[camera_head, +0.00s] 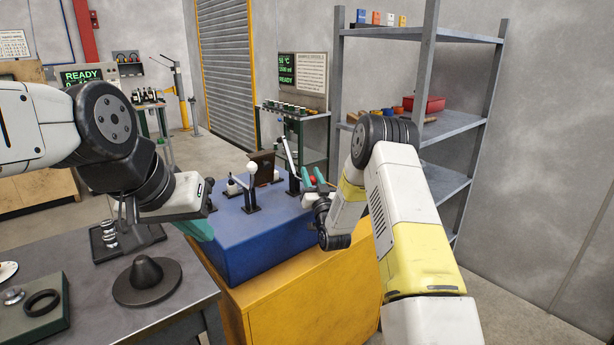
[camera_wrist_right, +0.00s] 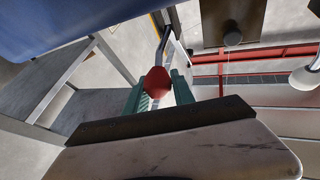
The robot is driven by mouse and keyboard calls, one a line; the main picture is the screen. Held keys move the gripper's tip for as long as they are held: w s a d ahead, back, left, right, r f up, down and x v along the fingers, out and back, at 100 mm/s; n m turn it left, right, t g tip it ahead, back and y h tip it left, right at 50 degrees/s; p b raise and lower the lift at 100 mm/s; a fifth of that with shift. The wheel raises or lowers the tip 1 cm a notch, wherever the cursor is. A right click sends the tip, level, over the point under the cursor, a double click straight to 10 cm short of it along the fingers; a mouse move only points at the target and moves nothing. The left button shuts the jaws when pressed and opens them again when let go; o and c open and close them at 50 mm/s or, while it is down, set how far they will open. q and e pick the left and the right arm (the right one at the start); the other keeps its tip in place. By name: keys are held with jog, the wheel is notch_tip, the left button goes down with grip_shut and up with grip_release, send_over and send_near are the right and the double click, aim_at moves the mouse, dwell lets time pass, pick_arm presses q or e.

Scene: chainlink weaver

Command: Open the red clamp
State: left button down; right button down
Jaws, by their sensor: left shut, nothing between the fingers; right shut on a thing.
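The red clamp's red knob (camera_wrist_right: 157,83) sits between the teal fingertips of my right gripper (camera_wrist_right: 155,92) in the right wrist view. Its metal lever runs away from the knob there. In the head view my right gripper (camera_head: 313,182) is at the right side of the blue block (camera_head: 262,235), shut on the knob, which is mostly hidden by the fingers. A metal clamp bar (camera_head: 290,158) on a dark mount stands beside it. My left gripper (camera_head: 200,230) is shut and empty, its teal fingers low near the block's left edge.
A clamp with a white knob (camera_head: 252,167) stands upright on the blue block, left of my right gripper. A yellow cabinet (camera_head: 300,300) is under the block. A grey table (camera_head: 110,325) with a dark cone is at left. A metal shelf (camera_head: 455,125) rises behind my right arm.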

jog(key=shift+d+f, duration=0.15)
jog(key=shift+d, duration=0.5)
jog(key=c, duration=1.1)
grip_release()
jog(key=shift+a, duration=0.15)
jog(key=v, duration=0.7)
jog(key=shift+s, duration=0.4)
